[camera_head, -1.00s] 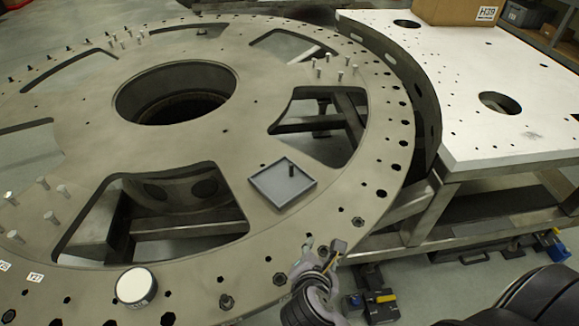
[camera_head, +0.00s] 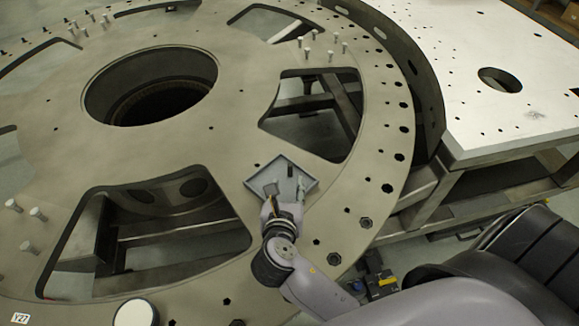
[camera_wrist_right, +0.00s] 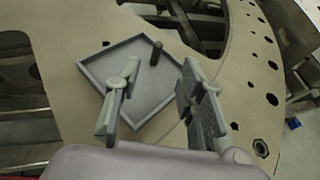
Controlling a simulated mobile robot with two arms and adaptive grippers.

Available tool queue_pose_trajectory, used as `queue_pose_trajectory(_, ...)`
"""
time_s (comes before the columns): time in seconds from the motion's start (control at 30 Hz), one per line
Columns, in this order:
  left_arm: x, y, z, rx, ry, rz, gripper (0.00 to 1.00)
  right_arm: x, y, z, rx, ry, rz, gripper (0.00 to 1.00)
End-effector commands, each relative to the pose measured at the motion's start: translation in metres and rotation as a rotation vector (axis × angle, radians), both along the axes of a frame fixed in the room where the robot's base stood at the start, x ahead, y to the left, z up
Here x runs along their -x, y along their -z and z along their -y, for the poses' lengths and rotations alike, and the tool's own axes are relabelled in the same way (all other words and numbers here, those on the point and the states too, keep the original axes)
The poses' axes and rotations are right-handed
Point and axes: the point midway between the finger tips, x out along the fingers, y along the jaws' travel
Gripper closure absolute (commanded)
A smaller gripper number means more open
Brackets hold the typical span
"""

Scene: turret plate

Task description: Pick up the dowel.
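The dowel (camera_head: 290,170) is a small dark upright peg in a shallow square grey tray (camera_head: 311,185) on the turret plate. In the right wrist view the dowel (camera_wrist_right: 156,52) stands near the tray's far right side, and the tray's rim (camera_wrist_right: 88,85) shows around it. My right gripper (camera_head: 286,189) reaches over the tray's near part. In the wrist view its two fingers (camera_wrist_right: 157,77) are spread apart with nothing between them, and the dowel is beyond the fingertips. My left gripper is not in view.
The turret plate (camera_head: 230,150) has large cutouts on both sides of the tray and a round central opening. Several upright pins (camera_head: 308,45) stand beyond the right cutout. A white-topped round item (camera_head: 135,313) sits at the near edge. A white table (camera_head: 500,120) stands right.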

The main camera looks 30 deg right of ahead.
Motion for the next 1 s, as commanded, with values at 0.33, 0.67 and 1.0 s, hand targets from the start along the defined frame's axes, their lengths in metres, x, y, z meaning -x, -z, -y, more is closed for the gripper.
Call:
queue_pose_trajectory(0.33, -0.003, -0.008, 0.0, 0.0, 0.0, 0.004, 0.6, -0.048, 0.022, 0.03, 0.001, 0.0, 0.001, 0.64)
queue_pose_trajectory(0.67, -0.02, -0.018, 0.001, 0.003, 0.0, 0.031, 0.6, -0.071, 0.035, 0.045, 0.0, 0.001, -0.001, 0.64)
queue_pose_trajectory(1.0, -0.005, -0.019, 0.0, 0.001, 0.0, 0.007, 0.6, -0.091, 0.048, 0.059, -0.002, -0.001, -0.001, 0.64)
